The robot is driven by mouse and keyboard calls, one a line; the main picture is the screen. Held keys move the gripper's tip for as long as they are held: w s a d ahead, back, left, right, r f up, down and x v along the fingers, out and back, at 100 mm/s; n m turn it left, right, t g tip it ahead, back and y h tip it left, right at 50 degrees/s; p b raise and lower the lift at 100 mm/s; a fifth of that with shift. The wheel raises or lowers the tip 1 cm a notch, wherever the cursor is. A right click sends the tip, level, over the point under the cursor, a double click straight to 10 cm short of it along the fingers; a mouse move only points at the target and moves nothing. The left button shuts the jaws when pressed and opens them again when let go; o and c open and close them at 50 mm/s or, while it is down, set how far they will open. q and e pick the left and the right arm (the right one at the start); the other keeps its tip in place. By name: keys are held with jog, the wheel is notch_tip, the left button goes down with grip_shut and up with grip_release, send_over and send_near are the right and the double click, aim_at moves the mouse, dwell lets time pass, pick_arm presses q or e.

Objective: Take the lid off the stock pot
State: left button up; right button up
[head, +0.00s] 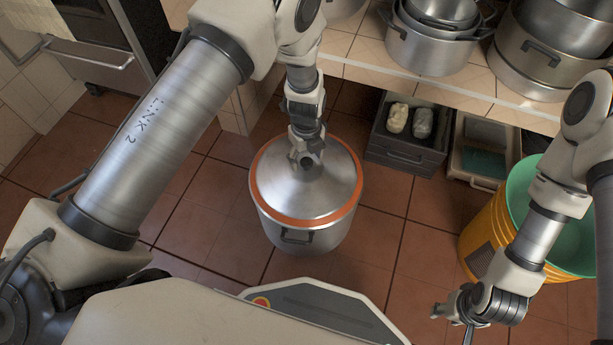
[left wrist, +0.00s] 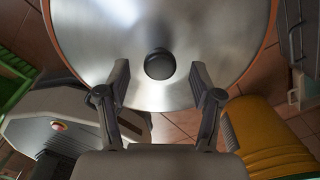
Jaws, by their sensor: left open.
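The stock pot (head: 290,238) stands on the tiled floor, a silver pot with a dark side handle. Its silver lid (head: 325,190) with an orange rim sits on top; the lid also fills the upper part of the left wrist view (left wrist: 210,50). The lid's round black knob (left wrist: 160,64) shows there, just beyond and between the fingertips. My left gripper (head: 307,160) is above the lid's middle and hides the knob in the head view. Its two fingers (left wrist: 162,85) are apart with nothing between them. My right gripper (head: 455,318) is low at the right, away from the pot; its fingers are too small to judge.
A yellow bucket (head: 480,235) with a green inside stands right of the pot, near my right arm. A grey crate (head: 405,160) and a pale bin (head: 485,150) sit behind under the counter (head: 440,88). Metal pots (head: 420,50) stand on the counter. Floor left of the pot is clear.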

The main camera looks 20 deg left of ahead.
pick_arm(q)
notch_tip(320, 180, down, 3)
jog(key=shift+r+b, duration=0.1)
jog(key=shift+b, duration=0.2)
jog(key=shift+r, duration=0.1)
grip_shut()
jog(key=shift+r, duration=0.1)
